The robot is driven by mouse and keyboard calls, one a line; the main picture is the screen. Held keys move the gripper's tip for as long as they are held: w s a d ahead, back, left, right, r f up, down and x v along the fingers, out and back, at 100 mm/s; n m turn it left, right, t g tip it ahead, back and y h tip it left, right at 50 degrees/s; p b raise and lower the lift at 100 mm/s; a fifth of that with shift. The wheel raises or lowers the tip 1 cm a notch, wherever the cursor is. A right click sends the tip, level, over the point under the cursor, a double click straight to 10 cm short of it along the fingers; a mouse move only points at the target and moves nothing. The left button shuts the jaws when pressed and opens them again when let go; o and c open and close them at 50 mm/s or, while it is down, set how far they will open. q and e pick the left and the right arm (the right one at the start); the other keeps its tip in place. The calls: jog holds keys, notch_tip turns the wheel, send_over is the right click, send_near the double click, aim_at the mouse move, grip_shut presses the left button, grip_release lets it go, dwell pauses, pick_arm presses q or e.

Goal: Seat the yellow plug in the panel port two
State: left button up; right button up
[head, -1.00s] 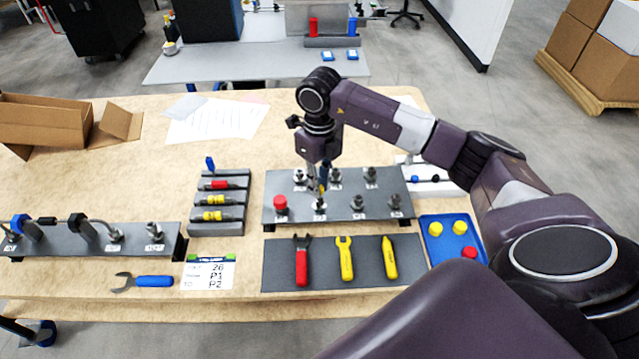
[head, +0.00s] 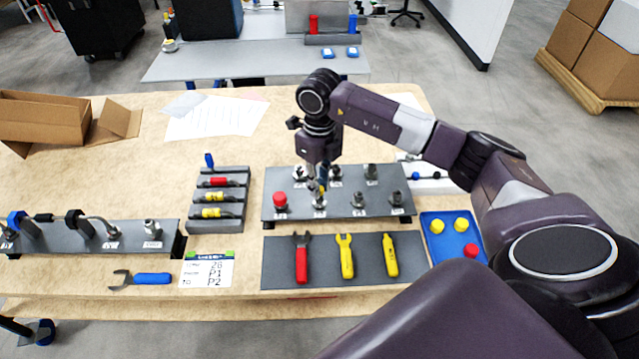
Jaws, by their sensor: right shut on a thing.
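The grey panel (head: 356,209) stands on the bench with metal ports in two rows. A red cap sits on the front-left port (head: 281,201). My right gripper (head: 322,180) points down over the panel and is shut on the yellow plug (head: 321,190), of which only a small part shows. The plug is just above or at the second front port (head: 320,202); I cannot tell whether it touches. The gripper hides part of the back row. The port labels are too small to read surely. My left gripper is not in view.
A rack (head: 217,227) with red and yellow plugs stands left of the panel. A dark mat (head: 321,270) with tools lies in front. A blue tray (head: 436,252) with yellow and red caps is at the right. Another panel (head: 133,242) with cables is at the left.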

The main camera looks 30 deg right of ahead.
jog(key=shift+f, duration=0.2)
jog(key=o, duration=0.4)
jog(key=shift+c, duration=0.2)
jog(key=o, duration=0.6)
jog(key=shift+c, duration=0.2)
jog(key=shift+r, duration=0.15)
notch_tip(320, 180, up, 12)
